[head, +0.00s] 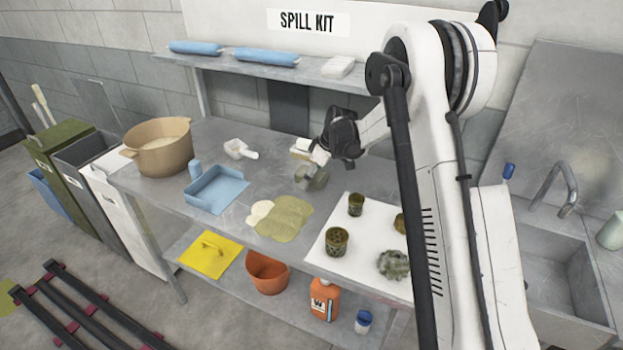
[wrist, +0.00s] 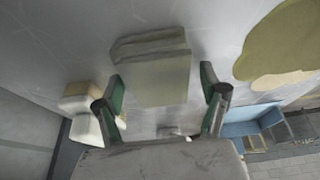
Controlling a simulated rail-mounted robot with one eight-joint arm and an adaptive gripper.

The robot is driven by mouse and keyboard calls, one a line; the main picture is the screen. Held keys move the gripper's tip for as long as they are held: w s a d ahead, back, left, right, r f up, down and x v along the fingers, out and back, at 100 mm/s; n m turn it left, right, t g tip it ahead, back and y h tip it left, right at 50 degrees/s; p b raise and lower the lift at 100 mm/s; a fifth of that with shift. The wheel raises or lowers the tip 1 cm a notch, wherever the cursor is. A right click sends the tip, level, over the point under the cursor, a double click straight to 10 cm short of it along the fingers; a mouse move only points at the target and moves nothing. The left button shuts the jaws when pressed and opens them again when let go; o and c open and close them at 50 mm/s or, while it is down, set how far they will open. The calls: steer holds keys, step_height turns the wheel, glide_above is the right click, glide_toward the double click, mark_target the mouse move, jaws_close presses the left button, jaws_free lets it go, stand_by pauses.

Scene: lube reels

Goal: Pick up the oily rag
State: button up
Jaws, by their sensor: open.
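My gripper (head: 315,165) is over the middle of the bench, behind and to the left of that bundle. It is open and points down. In the wrist view a folded-looking grey-green piece (wrist: 162,75) shows between the two green fingers (wrist: 160,92); in the head view a grey-green piece (head: 312,180) lies under the gripper. I cannot tell whether the fingers touch it.
Dark green tins (head: 337,241) stand on the mat. A cream block (head: 301,147) sits just behind the gripper; it also shows in the wrist view (wrist: 84,104). A greenish spill (head: 285,218), blue tray (head: 216,190), white scoop (head: 238,149) and tan pot (head: 158,147) are leftward.

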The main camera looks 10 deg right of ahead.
stand_by(0.4)
steer(key=c, duration=1.2)
steer(key=shift+c, duration=0.2)
